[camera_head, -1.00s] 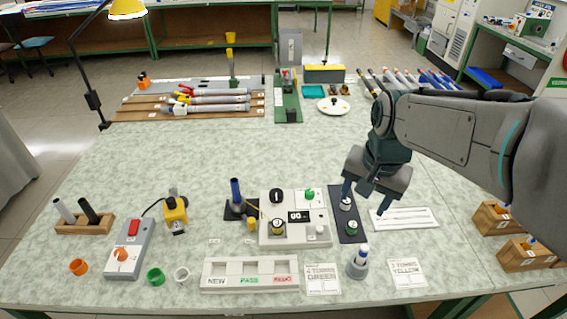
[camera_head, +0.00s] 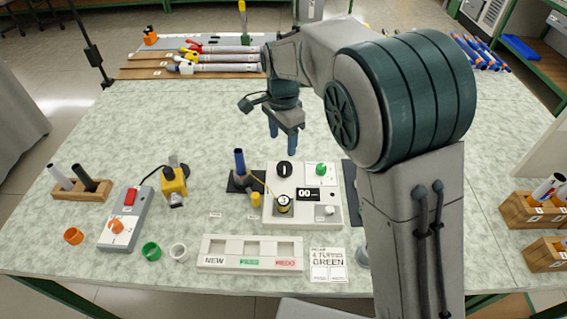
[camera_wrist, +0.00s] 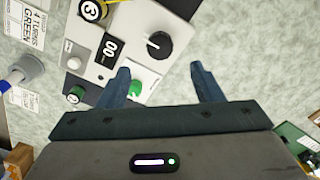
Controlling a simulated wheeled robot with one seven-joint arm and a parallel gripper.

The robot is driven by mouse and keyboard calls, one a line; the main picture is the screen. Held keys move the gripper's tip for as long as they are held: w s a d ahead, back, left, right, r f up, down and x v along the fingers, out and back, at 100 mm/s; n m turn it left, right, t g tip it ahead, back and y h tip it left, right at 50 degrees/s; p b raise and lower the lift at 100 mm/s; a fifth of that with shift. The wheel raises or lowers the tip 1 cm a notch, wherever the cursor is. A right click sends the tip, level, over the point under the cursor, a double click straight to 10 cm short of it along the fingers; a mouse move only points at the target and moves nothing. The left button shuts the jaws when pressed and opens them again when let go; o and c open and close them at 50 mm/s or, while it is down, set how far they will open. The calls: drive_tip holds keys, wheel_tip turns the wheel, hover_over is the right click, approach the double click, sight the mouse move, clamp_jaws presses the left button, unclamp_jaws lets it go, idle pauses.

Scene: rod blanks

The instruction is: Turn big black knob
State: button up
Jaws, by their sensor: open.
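The big black knob (camera_head: 284,169) with a white pointer line sits at the back left of the white control box (camera_head: 305,219). It also shows in the wrist view (camera_wrist: 158,45), just beyond my fingertips and between their lines. My gripper (camera_head: 283,142) is open and empty, pointing down above and slightly behind the knob. In the wrist view its two fingers (camera_wrist: 160,70) stand wide apart and do not touch the knob. The display (camera_head: 308,194) reads 00.
A dark blue upright rod (camera_head: 239,162) stands left of the box. My arm hides the table to the right. Clear table lies behind the box.

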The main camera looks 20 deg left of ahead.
sight(283, 166)
wheel_tip(283, 166, down, 10)
drive_tip(key=shift+f, duration=0.1)
idle(0.4)
drive_tip(key=c, duration=1)
